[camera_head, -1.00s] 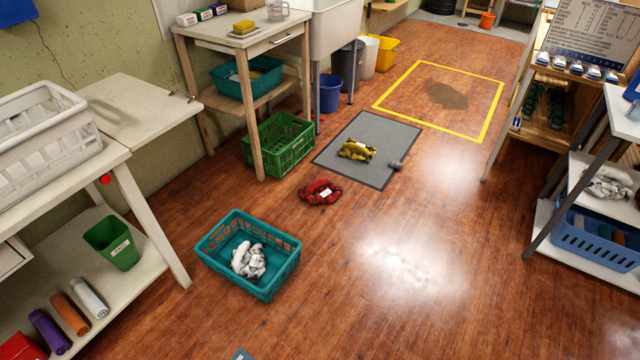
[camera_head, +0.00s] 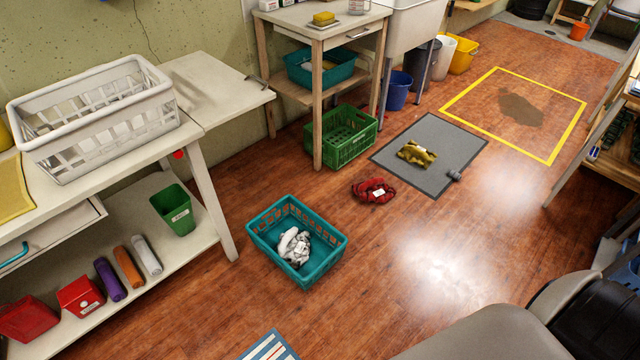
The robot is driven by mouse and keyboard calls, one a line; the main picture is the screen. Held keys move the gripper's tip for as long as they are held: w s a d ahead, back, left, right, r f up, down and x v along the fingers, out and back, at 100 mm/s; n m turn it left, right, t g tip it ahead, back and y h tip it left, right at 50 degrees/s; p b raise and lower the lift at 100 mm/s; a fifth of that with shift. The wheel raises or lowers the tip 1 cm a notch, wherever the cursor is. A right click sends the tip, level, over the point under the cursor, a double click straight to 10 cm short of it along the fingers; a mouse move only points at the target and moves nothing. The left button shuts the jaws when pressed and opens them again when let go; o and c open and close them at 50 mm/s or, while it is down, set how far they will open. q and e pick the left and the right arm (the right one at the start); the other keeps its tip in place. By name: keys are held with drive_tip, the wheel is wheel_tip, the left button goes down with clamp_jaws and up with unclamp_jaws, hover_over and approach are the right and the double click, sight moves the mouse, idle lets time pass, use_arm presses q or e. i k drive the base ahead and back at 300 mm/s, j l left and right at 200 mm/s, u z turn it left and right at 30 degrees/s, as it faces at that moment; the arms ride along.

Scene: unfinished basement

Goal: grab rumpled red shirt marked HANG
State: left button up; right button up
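A rumpled red shirt (camera_head: 373,191) with a small white tag lies on the wood floor, between the teal basket and the grey mat. The writing on its tag is too small to read. A large grey and black part at the lower right of the head view looks like part of my own arm. No gripper fingers show in the head view.
A teal basket (camera_head: 262,236) holding white cloth stands nearer me. A grey mat (camera_head: 462,147) bears a yellow cloth (camera_head: 416,153). A green crate (camera_head: 327,163) stands by the table. A striped mat (camera_head: 268,347) lies at the bottom. Floor right of the shirt is clear.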

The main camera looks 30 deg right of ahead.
sight(375, 189)
drive_tip(key=i+l+u, duration=0.2)
drive_tip(key=l+u, duration=0.3)
drive_tip(key=l, duration=0.3)
drive_tip(key=l+u, duration=0.45)
drive_tip(key=l, duration=0.3)
drive_tip(key=l+u, duration=0.5)
drive_tip(key=l, duration=0.35)
drive_tip(key=k, duration=0.05)
